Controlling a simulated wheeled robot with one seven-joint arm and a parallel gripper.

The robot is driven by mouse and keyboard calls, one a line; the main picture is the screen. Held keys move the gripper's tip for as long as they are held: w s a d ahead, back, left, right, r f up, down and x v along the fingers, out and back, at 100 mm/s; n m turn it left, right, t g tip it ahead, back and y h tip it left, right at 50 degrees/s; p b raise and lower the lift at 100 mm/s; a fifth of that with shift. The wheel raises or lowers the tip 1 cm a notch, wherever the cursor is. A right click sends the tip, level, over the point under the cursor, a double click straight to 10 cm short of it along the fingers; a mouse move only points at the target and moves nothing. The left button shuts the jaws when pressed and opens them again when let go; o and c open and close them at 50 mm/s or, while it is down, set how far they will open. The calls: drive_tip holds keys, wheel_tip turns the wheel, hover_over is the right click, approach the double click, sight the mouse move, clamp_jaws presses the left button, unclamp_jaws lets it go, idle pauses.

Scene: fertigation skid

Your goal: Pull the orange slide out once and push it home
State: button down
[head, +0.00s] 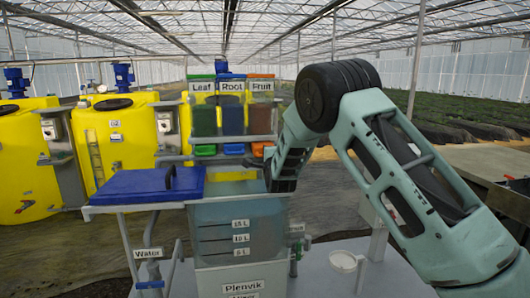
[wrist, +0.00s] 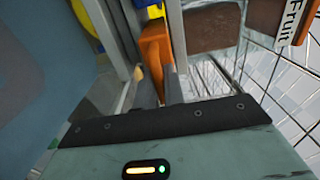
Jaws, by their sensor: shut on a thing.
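The orange slide (head: 259,149) sits at the foot of the container labelled Fruit (head: 262,115), the rightmost of three. In the wrist view the orange slide (wrist: 154,52) shows as an upright orange piece between my fingers. My gripper (head: 268,170) is just below and in front of the Fruit container and is shut on the slide. In the wrist view my gripper (wrist: 157,85) has a finger on each side of the orange piece. The exact contact is partly hidden, and I cannot tell how far out the slide is.
Containers labelled Leaf (head: 203,118) and Root (head: 232,118) stand left, with green and blue slides below. A clear mixing tank (head: 238,228) stands beneath, beside a blue lid (head: 150,184). A white cup (head: 343,262) is at lower right. Yellow tanks (head: 115,140) stand behind.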

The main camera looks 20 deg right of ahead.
drive_tip(key=shift+b+x, duration=1)
drive_tip(key=shift+x, duration=1.6)
drive_tip(key=c, duration=1.3)
unclamp_jaws()
drive_tip(key=shift+w, duration=0.1)
drive_tip(key=shift+b+v, duration=2.35)
drive_tip(key=shift+v, duration=1.25)
